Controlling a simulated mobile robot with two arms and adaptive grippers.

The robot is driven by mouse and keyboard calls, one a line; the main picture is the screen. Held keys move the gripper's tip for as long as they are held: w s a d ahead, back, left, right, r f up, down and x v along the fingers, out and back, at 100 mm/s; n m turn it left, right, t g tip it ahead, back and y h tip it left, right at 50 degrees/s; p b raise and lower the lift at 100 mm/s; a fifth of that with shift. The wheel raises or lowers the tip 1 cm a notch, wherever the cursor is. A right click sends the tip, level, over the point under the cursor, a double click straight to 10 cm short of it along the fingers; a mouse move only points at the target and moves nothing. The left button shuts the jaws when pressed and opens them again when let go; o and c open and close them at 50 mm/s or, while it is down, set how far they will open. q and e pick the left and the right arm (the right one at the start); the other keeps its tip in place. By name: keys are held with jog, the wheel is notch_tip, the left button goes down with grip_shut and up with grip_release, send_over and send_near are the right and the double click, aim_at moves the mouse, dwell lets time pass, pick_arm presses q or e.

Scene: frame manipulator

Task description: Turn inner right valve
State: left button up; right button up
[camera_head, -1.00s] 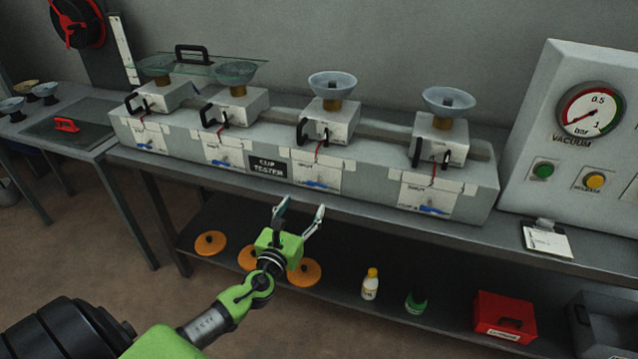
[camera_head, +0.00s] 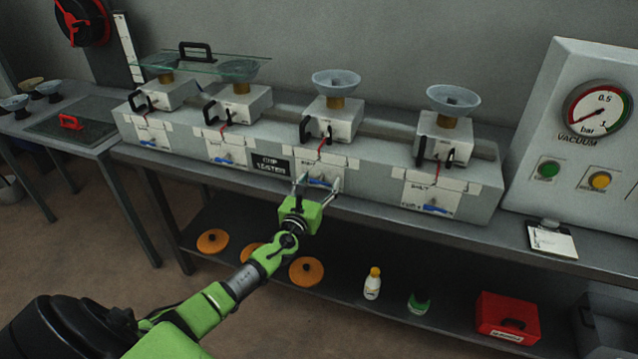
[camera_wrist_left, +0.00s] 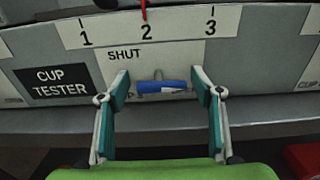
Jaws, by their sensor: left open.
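The inner right valve (camera_head: 323,182) is a small blue handle on the front of the grey cup tester, below the third cup from the left. In the left wrist view the blue handle (camera_wrist_left: 161,87) lies nearly level under the word SHUT. My left gripper (camera_head: 318,184) is open in front of it. In the left wrist view the left gripper's fingertips (camera_wrist_left: 160,82) stand on either side of the handle, with gaps at both ends. Contact is not visible. My right gripper is not in view.
Other blue valves (camera_head: 436,209) sit along the tester front. The black CUP TESTER label (camera_head: 271,165) is left of the handle. The table edge (camera_head: 400,216) runs just below. Orange discs (camera_head: 306,271), bottles and a red box (camera_head: 507,316) stand on the lower shelf.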

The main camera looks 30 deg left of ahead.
pick_arm(q)
jog(key=c, duration=1.1)
jog(key=shift+n, duration=0.3)
jog(key=shift+n+b, duration=0.9)
jog(key=shift+n, duration=0.3)
jog(key=n+b, duration=0.2)
jog(key=n, duration=0.2)
jog(key=shift+a+n, duration=0.1)
jog(key=shift+n, duration=0.2)
jog(key=n+b, duration=0.1)
jog(key=n, duration=0.9)
jog(key=shift+a, duration=0.1)
jog(key=shift+s+n+b, duration=0.1)
jog(key=shift+n+b, duration=0.2)
jog(key=shift+n, duration=0.1)
jog(key=o, duration=1.1)
